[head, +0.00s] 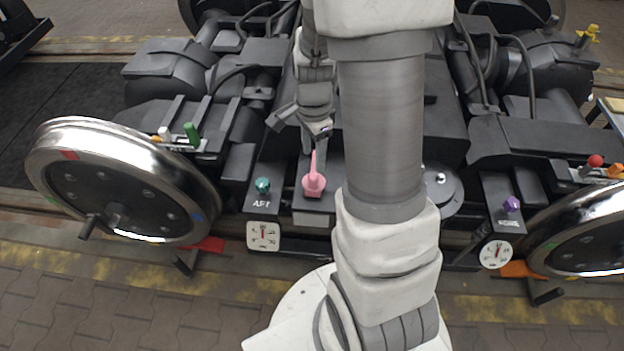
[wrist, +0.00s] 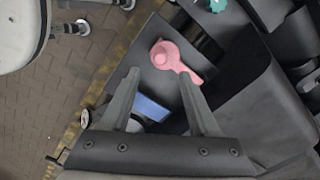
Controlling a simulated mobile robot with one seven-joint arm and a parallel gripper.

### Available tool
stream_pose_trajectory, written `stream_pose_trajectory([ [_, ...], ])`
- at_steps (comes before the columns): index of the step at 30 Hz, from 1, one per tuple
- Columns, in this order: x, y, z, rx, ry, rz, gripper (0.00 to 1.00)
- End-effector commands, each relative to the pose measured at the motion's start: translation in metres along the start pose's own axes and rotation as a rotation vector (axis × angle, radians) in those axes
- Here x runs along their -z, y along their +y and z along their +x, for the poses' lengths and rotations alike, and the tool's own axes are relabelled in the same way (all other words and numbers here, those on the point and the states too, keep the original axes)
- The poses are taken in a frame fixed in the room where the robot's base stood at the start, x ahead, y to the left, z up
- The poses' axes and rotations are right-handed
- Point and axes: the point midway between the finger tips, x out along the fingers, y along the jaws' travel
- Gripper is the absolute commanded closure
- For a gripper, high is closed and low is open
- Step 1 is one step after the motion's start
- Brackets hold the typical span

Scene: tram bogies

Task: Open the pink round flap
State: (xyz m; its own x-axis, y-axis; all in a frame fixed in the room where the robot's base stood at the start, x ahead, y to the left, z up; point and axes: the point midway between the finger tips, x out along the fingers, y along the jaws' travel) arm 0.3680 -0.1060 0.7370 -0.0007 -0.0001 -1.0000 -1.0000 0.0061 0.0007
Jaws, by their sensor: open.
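A pink round piece (head: 313,185) with a slim handle sits on a dark box at the front middle of the bogie. In the head view the handle points upward. In the wrist view the pink round piece (wrist: 165,55) lies just beyond my fingertips, and its handle runs toward the lower right, near the right fingertip. My gripper (wrist: 159,76) is open with nothing between its fingers; contact with the handle cannot be told. In the head view my gripper (head: 314,145) hangs just above and behind the pink piece. Whether the piece is open or closed is unclear.
A teal knob (head: 262,185) and a white gauge (head: 263,236) are left of it. A round dark lid (head: 440,192), a purple knob (head: 511,204) and another gauge (head: 496,254) are right. Large steel wheels (head: 125,180) flank the bogie. A blue panel (wrist: 151,107) shows between my fingers.

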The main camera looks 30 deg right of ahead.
Motion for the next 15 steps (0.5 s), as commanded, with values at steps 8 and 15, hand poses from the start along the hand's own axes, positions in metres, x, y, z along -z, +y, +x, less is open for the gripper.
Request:
stream_pose_trajectory([
  [8,0.0,0.001,0.063,-0.002,-0.001,0.0,0.38],
  [15,0.0,0.0,0.089,-0.001,-0.001,-0.001,0.38],
])
